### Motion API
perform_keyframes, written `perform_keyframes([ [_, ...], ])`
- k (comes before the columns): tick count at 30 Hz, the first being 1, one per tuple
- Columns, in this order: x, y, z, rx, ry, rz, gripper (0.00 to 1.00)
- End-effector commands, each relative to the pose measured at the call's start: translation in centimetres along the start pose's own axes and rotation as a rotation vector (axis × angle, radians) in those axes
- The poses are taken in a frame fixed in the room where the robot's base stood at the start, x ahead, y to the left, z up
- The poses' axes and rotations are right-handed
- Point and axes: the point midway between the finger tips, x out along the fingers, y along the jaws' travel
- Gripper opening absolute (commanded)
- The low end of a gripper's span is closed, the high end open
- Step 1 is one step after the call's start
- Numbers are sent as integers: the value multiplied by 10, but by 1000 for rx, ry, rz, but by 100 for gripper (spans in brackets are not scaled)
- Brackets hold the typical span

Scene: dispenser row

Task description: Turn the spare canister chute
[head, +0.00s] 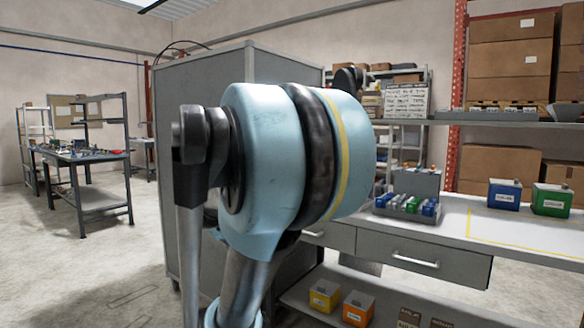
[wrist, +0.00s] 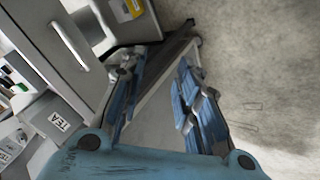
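A grey stand (head: 406,207) with several small blue and green canister-like pieces sits on the workbench, right of my arm in the head view. I cannot tell whether it is the spare canister chute; nothing else in view is clearly that chute. My arm's large blue joint covers the middle of the head view, and my gripper does not show there. In the wrist view my gripper (wrist: 158,72) is open, its blue-padded fingers wide apart. Nothing is held between them. A grey surface and the floor show beyond the fingers.
A blue box (head: 504,194) and a green box (head: 551,200) stand on the workbench (head: 465,232). A yellow box (head: 324,296) and an orange box (head: 358,308) are on its lower shelf. A tall grey cabinet (head: 195,80) stands behind my arm. The floor at left is open.

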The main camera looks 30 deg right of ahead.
Motion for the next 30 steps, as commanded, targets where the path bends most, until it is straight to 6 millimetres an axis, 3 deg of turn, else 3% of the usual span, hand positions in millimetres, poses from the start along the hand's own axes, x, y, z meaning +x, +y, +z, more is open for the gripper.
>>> perform_keyframes([
  [1,2,17,-20,10,20,54,30],
  [9,11,100,-119,25,147,339,30],
  [18,20,178,-223,-15,292,624,30],
  [24,26,211,-276,-65,370,764,30],
  [30,31,225,-301,-98,408,831,30],
])
